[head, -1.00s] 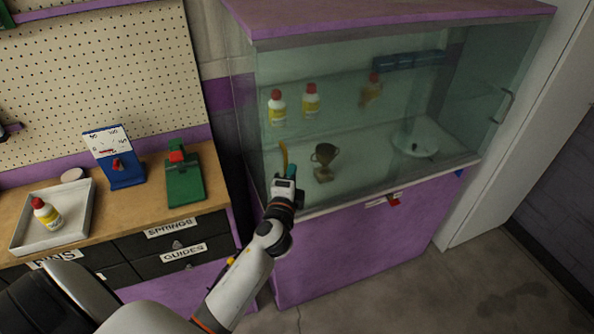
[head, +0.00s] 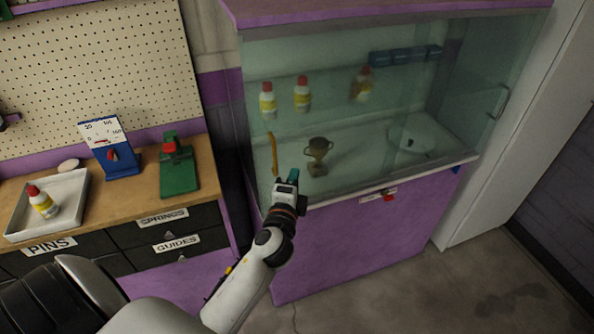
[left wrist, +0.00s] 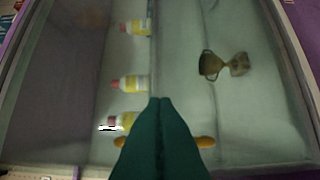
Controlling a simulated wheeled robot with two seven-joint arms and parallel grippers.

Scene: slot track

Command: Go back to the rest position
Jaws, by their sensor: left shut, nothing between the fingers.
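My left gripper (head: 292,177) is shut and empty in the head view, in front of the lower left part of the glass cabinet (head: 400,199). Its closed green fingers also show in the left wrist view (left wrist: 160,112), pointing into the cabinet's inside. A bronze trophy cup (head: 318,152) stands on the cabinet floor, beyond and right of the fingers; the left wrist view shows it too (left wrist: 212,65). An orange-yellow curved handle (head: 273,154) is upright just left of the cup. My right gripper is not in view.
Bottles (head: 302,95) with red caps stand on the cabinet shelf. A workbench at left holds a white tray (head: 75,187) with a bottle, a blue gauge (head: 119,160) and a green device (head: 178,172). The floor right of the cabinet is clear.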

